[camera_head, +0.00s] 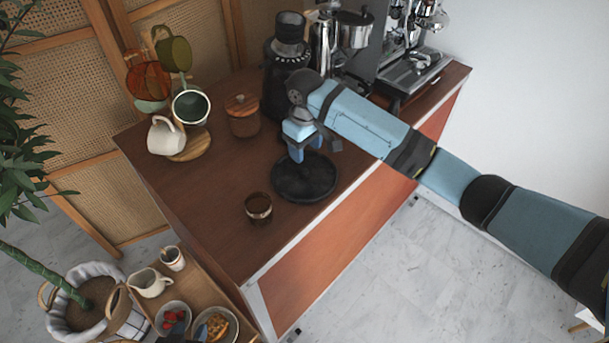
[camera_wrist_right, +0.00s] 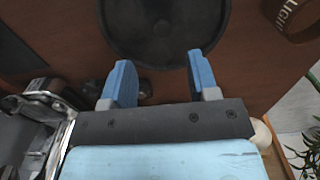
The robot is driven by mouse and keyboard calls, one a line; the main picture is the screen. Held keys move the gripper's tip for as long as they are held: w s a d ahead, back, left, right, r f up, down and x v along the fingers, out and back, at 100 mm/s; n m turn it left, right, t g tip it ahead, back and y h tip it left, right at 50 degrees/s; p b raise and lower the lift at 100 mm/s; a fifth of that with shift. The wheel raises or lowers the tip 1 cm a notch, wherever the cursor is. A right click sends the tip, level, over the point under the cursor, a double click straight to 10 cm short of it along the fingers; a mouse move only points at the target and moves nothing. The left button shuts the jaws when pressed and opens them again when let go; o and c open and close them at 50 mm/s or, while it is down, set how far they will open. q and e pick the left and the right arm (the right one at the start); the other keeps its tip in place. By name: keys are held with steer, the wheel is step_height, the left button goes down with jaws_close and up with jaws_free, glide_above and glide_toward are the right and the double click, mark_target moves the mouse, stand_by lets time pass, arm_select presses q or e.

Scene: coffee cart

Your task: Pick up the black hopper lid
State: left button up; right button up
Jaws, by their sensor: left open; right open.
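A round black disc (camera_head: 305,184) with a raised rim, which I take for the hopper lid, lies flat on the brown cart top near its front edge. In the right wrist view the lid (camera_wrist_right: 165,25) fills the top middle, cut off by the frame. My right gripper (camera_head: 305,150) is open and empty, pointing down above the lid's far side. In the wrist view its two blue fingertips (camera_wrist_right: 159,62) are apart, near the lid's edge. Whether they touch it I cannot tell.
A brown glass cup (camera_head: 258,208) stands just left of the lid. The black grinder (camera_head: 283,75) stands behind my right gripper, with the espresso machine (camera_head: 412,72) further right. A wooden-lidded jar (camera_head: 242,117) and a mug tree (camera_head: 190,147) stand to the left.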

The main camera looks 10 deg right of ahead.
mark_target(304, 171)
step_height(304, 171, down, 8)
steer(key=shift+s+a+r, duration=0.1)
steer(key=shift+a, duration=0.05)
stand_by(0.3)
jaws_close()
